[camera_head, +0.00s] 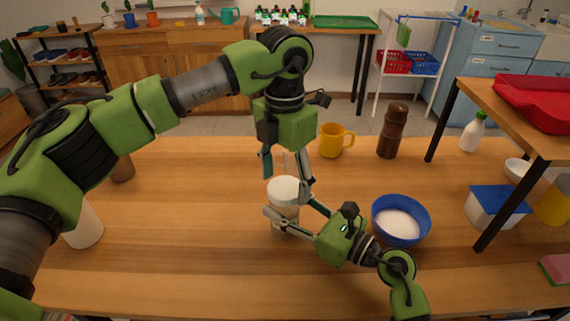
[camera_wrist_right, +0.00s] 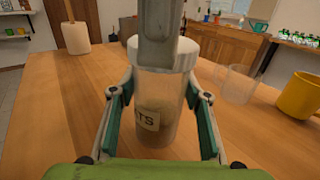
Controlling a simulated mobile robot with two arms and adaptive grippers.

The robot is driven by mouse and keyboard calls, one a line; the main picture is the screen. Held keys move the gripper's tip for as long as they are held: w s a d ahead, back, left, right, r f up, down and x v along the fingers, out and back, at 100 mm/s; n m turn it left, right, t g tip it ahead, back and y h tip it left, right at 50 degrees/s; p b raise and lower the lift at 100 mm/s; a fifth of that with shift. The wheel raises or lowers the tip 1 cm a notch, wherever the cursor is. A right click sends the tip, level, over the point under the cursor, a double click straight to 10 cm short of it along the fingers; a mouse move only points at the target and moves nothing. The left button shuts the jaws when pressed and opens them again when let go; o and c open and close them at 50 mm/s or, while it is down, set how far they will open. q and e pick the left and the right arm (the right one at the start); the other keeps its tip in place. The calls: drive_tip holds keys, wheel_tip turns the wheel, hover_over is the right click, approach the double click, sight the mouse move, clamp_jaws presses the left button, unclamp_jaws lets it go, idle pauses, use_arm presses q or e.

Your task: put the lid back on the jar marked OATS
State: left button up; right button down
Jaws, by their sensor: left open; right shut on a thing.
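The jar (camera_head: 285,216) is clear with pale contents and stands upright on the table. Its label, partly hidden in the right wrist view (camera_wrist_right: 147,119), shows "TS". The white lid (camera_head: 284,186) sits level on the jar's mouth, also seen in the right wrist view (camera_wrist_right: 183,59). My right gripper (camera_head: 290,207) is shut on the jar body, one finger on each side. My left gripper (camera_head: 286,177) points down over the jar, open, its fingers apart on either side of the lid. One left finger hides part of the lid in the right wrist view.
A yellow mug (camera_head: 331,141) and brown mill (camera_head: 391,132) stand farther back. A blue bowl (camera_head: 416,231) of white stuff is to the right. A whitish container (camera_head: 84,228) is far left.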

use_arm(q)
drive_tip(key=shift+f, duration=0.45)
drive_tip(key=c, duration=1.2)
drive_tip(key=shift+o, duration=0.2)
drive_tip(key=shift+m, duration=0.8)
drive_tip(key=o, duration=1.3)
wheel_tip(320, 180, up, 12)
